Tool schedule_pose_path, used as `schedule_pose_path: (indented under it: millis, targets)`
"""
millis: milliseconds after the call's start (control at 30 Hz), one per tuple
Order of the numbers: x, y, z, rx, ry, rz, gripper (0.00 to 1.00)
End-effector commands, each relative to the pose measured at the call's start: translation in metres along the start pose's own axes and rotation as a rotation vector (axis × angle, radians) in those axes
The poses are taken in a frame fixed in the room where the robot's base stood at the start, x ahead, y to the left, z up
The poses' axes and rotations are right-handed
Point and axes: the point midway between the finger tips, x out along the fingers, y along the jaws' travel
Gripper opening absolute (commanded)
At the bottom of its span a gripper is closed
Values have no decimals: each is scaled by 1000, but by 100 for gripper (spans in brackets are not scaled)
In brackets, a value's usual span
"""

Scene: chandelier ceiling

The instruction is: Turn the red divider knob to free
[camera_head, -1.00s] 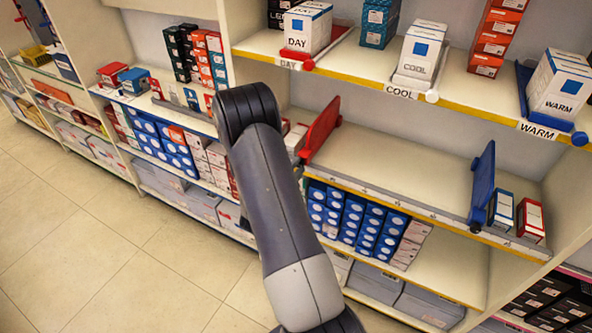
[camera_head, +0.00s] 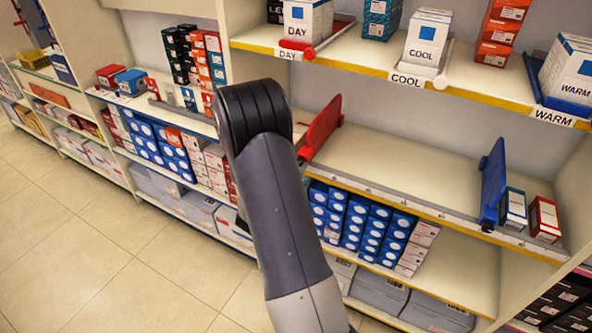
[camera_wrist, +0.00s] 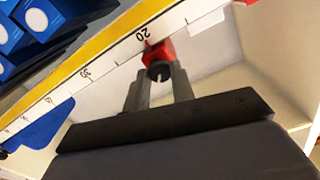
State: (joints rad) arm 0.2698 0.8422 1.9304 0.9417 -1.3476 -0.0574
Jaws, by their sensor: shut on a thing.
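The red divider (camera_head: 322,127) stands upright on the middle shelf, toward its left end. In the wrist view its red knob (camera_wrist: 158,54) has a dark round face with a small pale mark, in front of the shelf's ruler strip near the number 20. My gripper (camera_wrist: 158,82) is shut on the red knob, with one finger on each side of it. In the head view my arm hides the gripper and most of the knob area. I cannot tell which setting the knob is at.
A blue divider (camera_head: 493,185) stands at the right of the same shelf, beside blue and red boxes (camera_head: 526,213). The shelf between the dividers is clear. An upper shelf (camera_head: 370,58) overhangs with DAY, COOL and WARM boxes. Blue boxes (camera_head: 360,222) fill the shelf below.

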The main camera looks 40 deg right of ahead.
Motion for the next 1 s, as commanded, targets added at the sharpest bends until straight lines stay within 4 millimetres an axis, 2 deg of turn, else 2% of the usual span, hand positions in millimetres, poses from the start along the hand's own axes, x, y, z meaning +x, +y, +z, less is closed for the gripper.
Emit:
schedule_pose_path:
  millis: [500,700,1000]
  targets:
    - [0,-1,0,-448,-3,0,1]
    - [0,-1,0,-560,-2,0,1]
    - [0,-1,1,-639,-2,-1,1]
